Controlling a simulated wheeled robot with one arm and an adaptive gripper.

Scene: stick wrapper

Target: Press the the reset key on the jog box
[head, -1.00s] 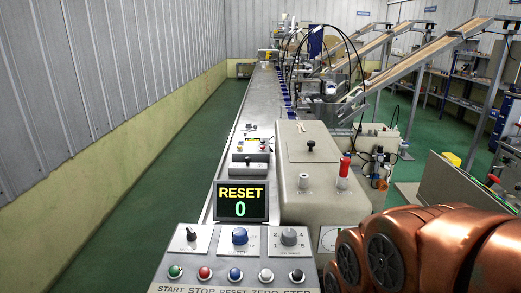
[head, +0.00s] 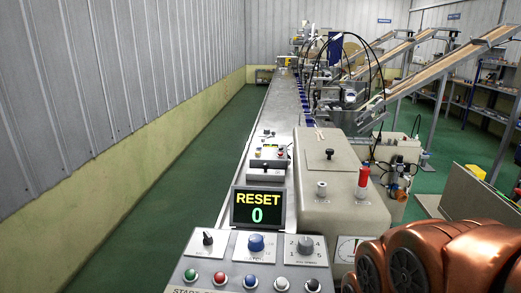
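The jog box (head: 225,262) is a grey panel at the bottom centre of the head view. Its front row holds a green button (head: 190,274), a red button (head: 219,277), the blue reset key (head: 250,281), a white button (head: 282,283) and a black button (head: 313,285). The labels below are mostly cut off by the frame edge; the earlier frame shows RESET under the blue one. A dark display (head: 258,208) behind the panel reads RESET and 0. My copper-coloured arm fills the bottom right corner, right of the box. My gripper is out of the picture.
A selector knob (head: 208,239), a blue knob (head: 256,243) and a grey dial (head: 305,244) stand up behind the buttons. A beige machine housing (head: 338,213) with a red-topped knob (head: 363,179) stands at right. Open green floor (head: 150,220) lies to the left.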

